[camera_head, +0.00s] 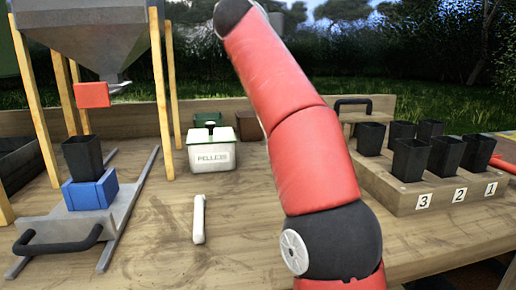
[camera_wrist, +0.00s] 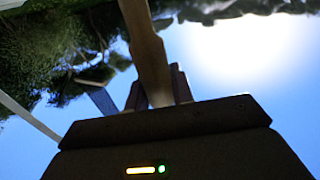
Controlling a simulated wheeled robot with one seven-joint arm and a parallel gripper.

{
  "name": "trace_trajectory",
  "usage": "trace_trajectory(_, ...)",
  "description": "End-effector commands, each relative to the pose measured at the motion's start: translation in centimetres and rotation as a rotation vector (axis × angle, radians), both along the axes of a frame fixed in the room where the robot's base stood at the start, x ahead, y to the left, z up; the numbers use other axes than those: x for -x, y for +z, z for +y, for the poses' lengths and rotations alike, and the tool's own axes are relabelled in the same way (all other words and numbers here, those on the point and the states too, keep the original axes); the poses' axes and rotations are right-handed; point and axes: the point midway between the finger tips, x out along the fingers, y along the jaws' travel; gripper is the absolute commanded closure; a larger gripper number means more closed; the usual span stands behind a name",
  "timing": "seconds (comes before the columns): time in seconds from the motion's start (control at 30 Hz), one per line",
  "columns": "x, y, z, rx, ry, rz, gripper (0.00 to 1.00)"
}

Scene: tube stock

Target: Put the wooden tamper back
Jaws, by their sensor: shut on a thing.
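The wooden tamper (camera_wrist: 147,48) shows in the wrist view as a brown wooden shaft running up out of the picture. My gripper (camera_wrist: 158,92) is shut on it, with its dark fingers at either side of the wood. Open sky and trees lie behind it. The tamper's far end is cut off by the picture edge. In the head view my red arm rises through the middle and leaves at the top, so neither my gripper nor the tamper shows there. I cannot pick out the tamper's resting place.
A hopper (camera_head: 80,30) with a red gate (camera_head: 92,94) stands left, above a black pot (camera_head: 82,157) on a blue block (camera_head: 90,191). A white tub (camera_head: 211,156) and a white stick (camera_head: 199,220) are mid-table. A numbered wooden rack (camera_head: 405,195) holds several black pots at right.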

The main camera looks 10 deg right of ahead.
Motion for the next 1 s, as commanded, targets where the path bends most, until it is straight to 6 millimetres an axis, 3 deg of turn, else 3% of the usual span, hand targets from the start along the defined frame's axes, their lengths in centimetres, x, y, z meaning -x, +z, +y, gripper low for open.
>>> trace_trajectory(0.13,0.1,-0.4,0.1,0.003,-0.001,-0.002,1.0)
trace_trajectory(0.33,0.2,-3.1,0.0,0.003,0.0,0.003,1.0)
trace_trajectory(0.5,0.1,-8.9,0.0,0.003,0.0,0.001,1.0)
trace_trajectory(0.7,0.1,-13.7,0.0,0.001,0.0,0.0,1.0)
trace_trajectory(1.0,0.0,-16.1,0.0,0.0,0.001,-0.001,1.0)
